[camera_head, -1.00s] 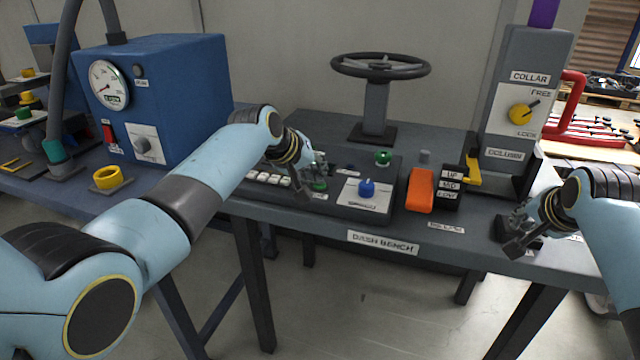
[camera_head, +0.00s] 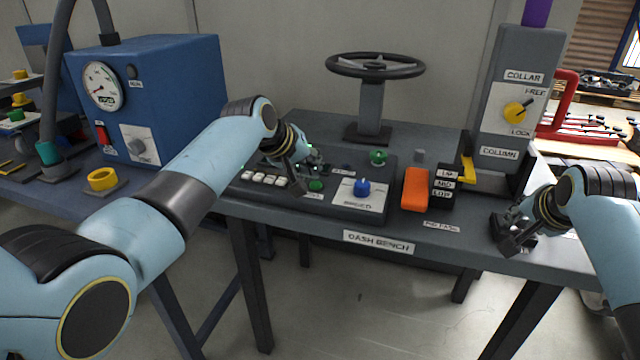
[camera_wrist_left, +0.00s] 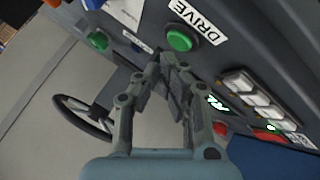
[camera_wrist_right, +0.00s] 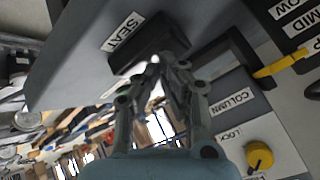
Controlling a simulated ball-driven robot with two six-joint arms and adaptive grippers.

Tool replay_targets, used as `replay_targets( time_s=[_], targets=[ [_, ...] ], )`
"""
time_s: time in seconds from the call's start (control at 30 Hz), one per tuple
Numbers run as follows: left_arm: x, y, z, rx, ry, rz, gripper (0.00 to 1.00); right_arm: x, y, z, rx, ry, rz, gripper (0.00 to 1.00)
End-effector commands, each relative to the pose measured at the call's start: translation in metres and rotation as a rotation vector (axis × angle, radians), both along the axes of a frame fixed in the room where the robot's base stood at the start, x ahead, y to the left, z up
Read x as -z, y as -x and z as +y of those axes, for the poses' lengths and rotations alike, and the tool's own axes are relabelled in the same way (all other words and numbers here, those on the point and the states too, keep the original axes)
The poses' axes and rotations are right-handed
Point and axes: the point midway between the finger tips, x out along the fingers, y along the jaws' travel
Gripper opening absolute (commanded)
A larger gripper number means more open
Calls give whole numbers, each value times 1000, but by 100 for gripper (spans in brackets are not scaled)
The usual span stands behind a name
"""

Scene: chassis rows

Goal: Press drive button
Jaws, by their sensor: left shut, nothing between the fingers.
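The green drive button (camera_head: 316,185) is on the dark dash panel, left of the blue knob. In the left wrist view the button (camera_wrist_left: 180,39) stands beside the DRIVE label (camera_wrist_left: 196,20). My left gripper (camera_head: 300,182) is shut and empty near the button. In its wrist view the fingertips (camera_wrist_left: 165,64) are just short of the button, with a visible gap. My right gripper (camera_head: 508,243) is by the bench's right end, near a dark block (camera_wrist_right: 150,43) beside a SEAT label.
The panel also carries white keys (camera_head: 265,179), a blue knob (camera_head: 362,187) and another green dome (camera_head: 378,157). An orange lever (camera_head: 416,189), steering wheel (camera_head: 375,66) and column (camera_head: 525,95) stand nearby. A lit green display (camera_wrist_left: 218,103) shows beside the left fingers.

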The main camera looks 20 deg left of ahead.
Motion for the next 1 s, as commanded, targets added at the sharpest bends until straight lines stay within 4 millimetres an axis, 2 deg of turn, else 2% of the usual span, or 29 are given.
replay_targets(
  time_s=[0.27,0.7,1.0],
  targets=[
    [-1,0,0,-1,0,-1,0,2,1,0,0,0,5,0],
    [-41,0,0,0,0,-1,0,2,1,0,0,0,4,0],
    [-50,0,0,1,0,1,0,2,1,0,0,0,5,0]
  ],
)
